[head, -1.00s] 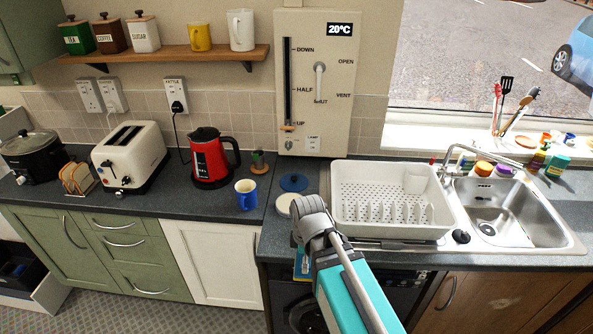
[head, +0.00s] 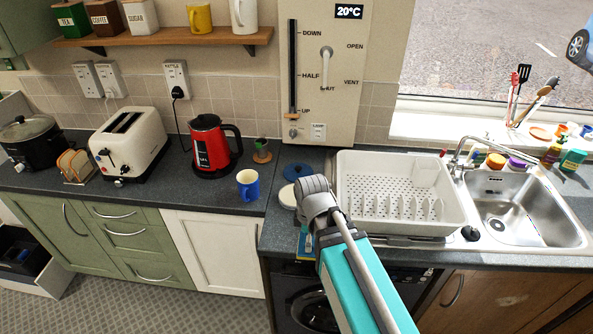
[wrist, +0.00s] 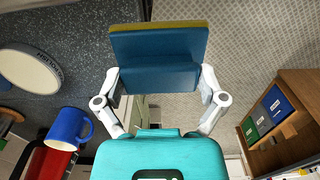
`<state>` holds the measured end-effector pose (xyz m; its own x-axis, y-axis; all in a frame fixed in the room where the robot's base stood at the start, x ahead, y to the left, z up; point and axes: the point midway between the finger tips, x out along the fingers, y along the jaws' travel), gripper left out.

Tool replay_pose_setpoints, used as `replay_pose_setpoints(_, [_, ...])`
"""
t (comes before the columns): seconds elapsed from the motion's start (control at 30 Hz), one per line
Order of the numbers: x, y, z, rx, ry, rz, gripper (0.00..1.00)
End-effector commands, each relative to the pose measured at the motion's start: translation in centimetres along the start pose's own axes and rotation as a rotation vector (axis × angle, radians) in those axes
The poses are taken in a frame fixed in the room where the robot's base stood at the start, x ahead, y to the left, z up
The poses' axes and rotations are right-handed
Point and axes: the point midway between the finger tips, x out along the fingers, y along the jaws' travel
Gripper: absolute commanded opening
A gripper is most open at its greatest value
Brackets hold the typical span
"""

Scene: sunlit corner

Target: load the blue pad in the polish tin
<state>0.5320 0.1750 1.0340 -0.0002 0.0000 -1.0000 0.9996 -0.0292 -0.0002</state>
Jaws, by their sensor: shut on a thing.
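My gripper (wrist: 160,80) is shut on the blue pad (wrist: 158,45), a thick blue block with a yellow layer along its far edge. In the head view the pad (head: 304,245) shows below my wrist, in front of the counter edge. The open polish tin (wrist: 32,68), round with a pale cream inside and a lettered rim, sits on the counter to the left of the pad, apart from it. In the head view the tin (head: 287,197) is partly covered by my arm. A round blue lid (head: 297,171) lies just behind it.
A blue mug (head: 248,183) stands left of the tin, with the red kettle (head: 212,148) behind it. The white dish rack (head: 400,190) is close on the right, beside the sink (head: 520,215). The counter between mug and tin is clear.

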Motion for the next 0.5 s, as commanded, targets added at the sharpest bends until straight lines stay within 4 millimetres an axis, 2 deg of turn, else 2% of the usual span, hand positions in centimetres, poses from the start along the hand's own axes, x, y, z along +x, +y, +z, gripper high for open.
replay_pose_setpoints(0.17, [-0.1,0.8,-0.2,0.001,0.000,0.000,0.52])
replay_pose_setpoints(0.27, [-0.1,2.2,-0.6,0.001,0.000,0.000,0.52])
replay_pose_setpoints(0.37, [-0.3,4.3,-1.3,0.001,0.000,0.000,0.52])
replay_pose_setpoints(0.5, [-0.5,8.6,-2.5,0.001,0.000,0.000,0.52])
